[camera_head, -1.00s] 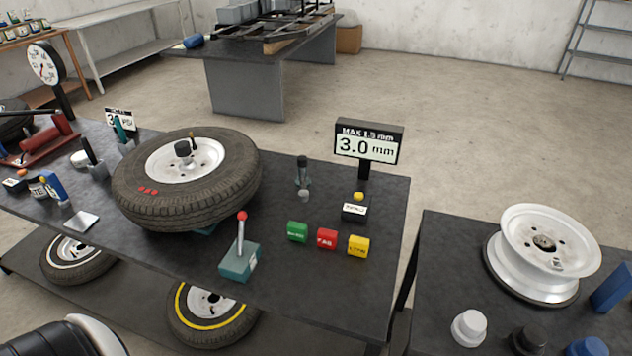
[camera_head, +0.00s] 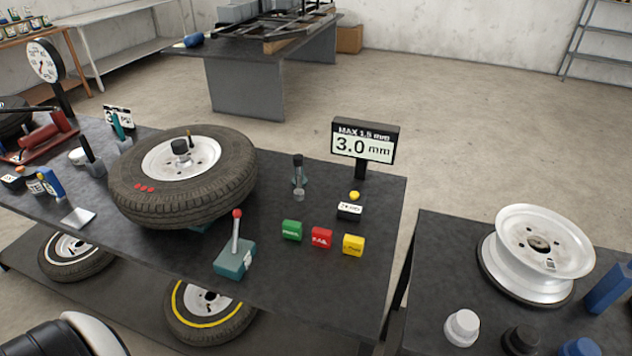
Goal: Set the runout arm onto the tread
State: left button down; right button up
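A black tyre on a white rim (camera_head: 183,178) lies flat on a raised mount on the dark workbench, its tread facing outward. Three red marks show on its sidewall. A small dark upright post with a grey roller-like end (camera_head: 299,178) stands just right of the tyre, apart from the tread; it looks like the runout arm. A display (camera_head: 363,147) behind it reads "MAX 1.5 mm" and "3.0 mm". A teal box with a red-knobbed lever (camera_head: 235,250) stands in front of the tyre. Neither gripper is in view; a black and white rounded part at the bottom left looks like mine.
Green (camera_head: 291,230), red (camera_head: 321,238) and yellow (camera_head: 353,245) blocks sit at the bench's right front. A small box with a yellow button (camera_head: 350,207) stands behind them. A second bench at right holds a white rim (camera_head: 543,252). Two tyres lie on the lower shelf.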

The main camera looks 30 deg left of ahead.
aim_at(298, 159)
jog(key=i+l, duration=0.1)
jog(key=l, duration=0.8)
jog(key=i+l, duration=0.15)
jog(key=l, duration=0.3)
